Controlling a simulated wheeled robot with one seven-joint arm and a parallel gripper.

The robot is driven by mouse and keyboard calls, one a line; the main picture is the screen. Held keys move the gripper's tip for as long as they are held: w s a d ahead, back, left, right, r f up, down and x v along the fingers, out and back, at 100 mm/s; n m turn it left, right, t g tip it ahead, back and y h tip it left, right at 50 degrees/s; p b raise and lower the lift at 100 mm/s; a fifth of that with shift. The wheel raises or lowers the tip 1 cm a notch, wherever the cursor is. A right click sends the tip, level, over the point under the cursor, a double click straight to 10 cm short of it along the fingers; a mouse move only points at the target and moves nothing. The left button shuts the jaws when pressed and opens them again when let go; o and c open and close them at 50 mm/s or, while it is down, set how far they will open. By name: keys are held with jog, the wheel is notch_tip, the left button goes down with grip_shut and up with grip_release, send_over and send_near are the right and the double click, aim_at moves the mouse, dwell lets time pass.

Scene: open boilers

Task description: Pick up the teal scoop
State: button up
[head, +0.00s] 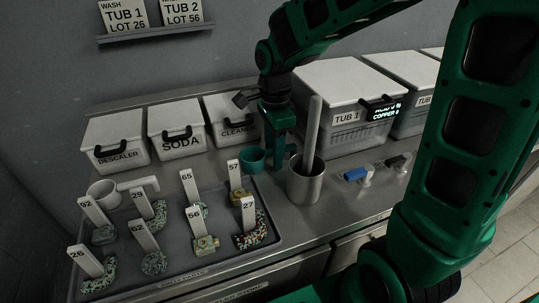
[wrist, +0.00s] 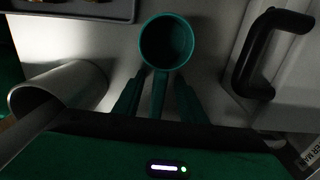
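The teal scoop (head: 250,160) lies on the steel counter between the grey tray and the steel cup. In the wrist view its round cup (wrist: 167,42) is open toward the camera, and its handle runs back toward my gripper (wrist: 158,100). The two fingers stand on either side of the handle, with a visible gap on each side. My gripper (head: 281,152) points down at the scoop in the head view, and much of the handle is hidden there.
A steel cup (head: 305,184) with a tall grey rod in it stands close to the right. The tray (head: 175,228) with several tagged fittings is at front left. Lidded boxes, including the cleaner box (head: 228,127) and the TUB 1 box (head: 345,128), line the back.

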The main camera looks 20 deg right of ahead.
jog(key=shift+c, duration=0.4)
grip_shut()
